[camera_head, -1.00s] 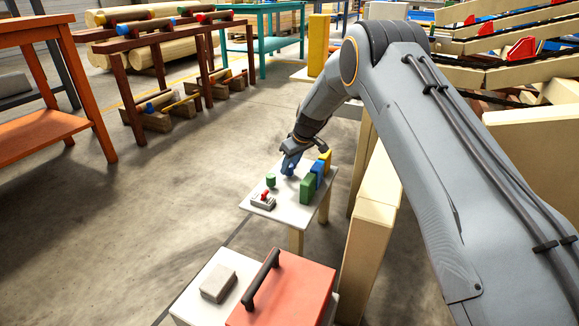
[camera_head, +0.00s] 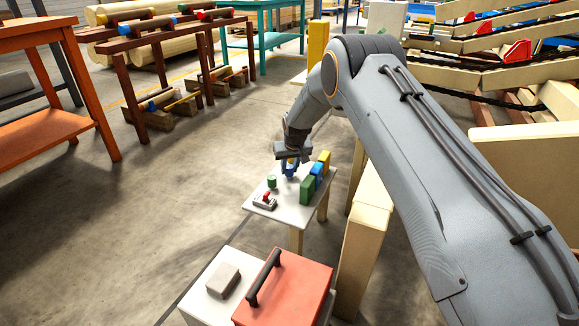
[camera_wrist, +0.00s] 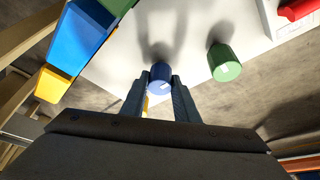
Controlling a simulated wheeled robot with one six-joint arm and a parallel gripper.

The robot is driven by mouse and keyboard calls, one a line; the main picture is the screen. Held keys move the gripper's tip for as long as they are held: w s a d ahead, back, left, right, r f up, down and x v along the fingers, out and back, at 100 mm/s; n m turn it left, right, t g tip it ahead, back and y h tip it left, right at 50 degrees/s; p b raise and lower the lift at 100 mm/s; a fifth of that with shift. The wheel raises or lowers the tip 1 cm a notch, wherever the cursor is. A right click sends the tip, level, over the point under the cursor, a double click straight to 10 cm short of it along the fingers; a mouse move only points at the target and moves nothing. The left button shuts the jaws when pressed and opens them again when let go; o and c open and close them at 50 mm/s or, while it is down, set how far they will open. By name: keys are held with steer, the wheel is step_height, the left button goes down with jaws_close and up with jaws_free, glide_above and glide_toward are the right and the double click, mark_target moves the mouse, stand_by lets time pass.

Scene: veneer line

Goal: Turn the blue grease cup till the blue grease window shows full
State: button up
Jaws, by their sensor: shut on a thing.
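The blue grease cup (camera_wrist: 160,75) is a small round cup with a pale mark on its top. It stands upright on a small white-topped table (camera_head: 258,181). My gripper (camera_wrist: 159,80) is shut on the blue cup from above, one finger on each side. In the head view, my gripper (camera_head: 290,162) stands over the table and partly hides the blue cup (camera_head: 289,173). A blue block (camera_head: 316,175) stands just right of it and shows in the wrist view (camera_wrist: 78,40). I cannot make out a blue grease window or its level.
A green cup (camera_wrist: 225,64) stands close beside the blue one. A green block (camera_head: 307,189) and a yellow block (camera_head: 324,160) flank the blue block. A red-levered switch (camera_head: 265,200) sits at the near edge. A red toolbox (camera_head: 290,290) is in front.

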stand_by(0.5)
steer(key=o, duration=1.1)
steer(key=shift+c, duration=0.2)
steer(key=p+v, duration=0.2)
steer(key=v, duration=0.6)
steer(key=shift+p, duration=0.4)
steer(key=shift+a, duration=0.1)
